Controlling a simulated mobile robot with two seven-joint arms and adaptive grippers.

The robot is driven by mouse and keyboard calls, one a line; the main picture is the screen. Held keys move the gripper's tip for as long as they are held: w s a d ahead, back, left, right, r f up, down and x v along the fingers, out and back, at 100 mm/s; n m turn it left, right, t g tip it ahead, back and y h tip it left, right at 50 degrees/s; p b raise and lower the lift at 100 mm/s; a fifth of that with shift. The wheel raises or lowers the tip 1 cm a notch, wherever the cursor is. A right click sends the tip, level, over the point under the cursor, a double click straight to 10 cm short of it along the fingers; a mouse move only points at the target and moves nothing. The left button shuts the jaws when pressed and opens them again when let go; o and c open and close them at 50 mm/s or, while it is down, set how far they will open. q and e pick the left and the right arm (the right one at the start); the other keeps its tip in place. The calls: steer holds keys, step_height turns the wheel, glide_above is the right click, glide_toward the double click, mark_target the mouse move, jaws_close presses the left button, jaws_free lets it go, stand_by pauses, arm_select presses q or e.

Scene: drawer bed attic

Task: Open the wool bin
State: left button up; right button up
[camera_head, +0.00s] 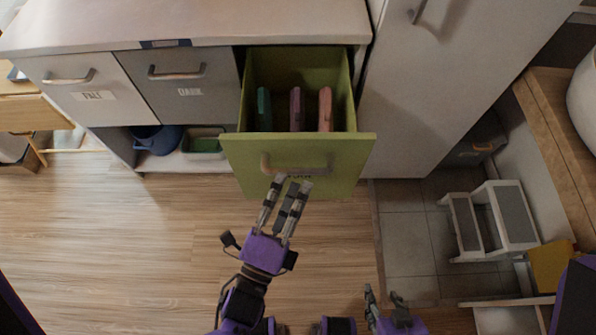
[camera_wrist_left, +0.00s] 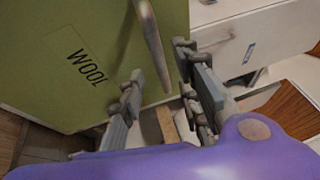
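The wool bin (camera_head: 298,170) is a green drawer standing well out of the cabinet. Three upright items in teal, mauve and pink (camera_head: 325,108) show inside it. Its front fills the upper left of the left wrist view, with the label WOOL (camera_wrist_left: 85,68). Its bar handle (camera_head: 296,165) also shows in the left wrist view (camera_wrist_left: 153,45). My left gripper (camera_head: 291,182) is just in front of the handle, fingers apart, with the handle's end near the gap between them; contact cannot be told. My right gripper (camera_head: 384,294) is low in the picture, empty, fingers apart.
Two shut drawers, pale (camera_head: 84,90) and dark (camera_head: 180,88), are left of the bin. A tall white cabinet (camera_head: 430,85) stands to the right. A step stool (camera_head: 490,220) stands on the tiles at right. The wooden floor (camera_head: 130,230) at left is clear.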

arm_select(q)
steer(key=v, duration=0.7)
stand_by(0.4)
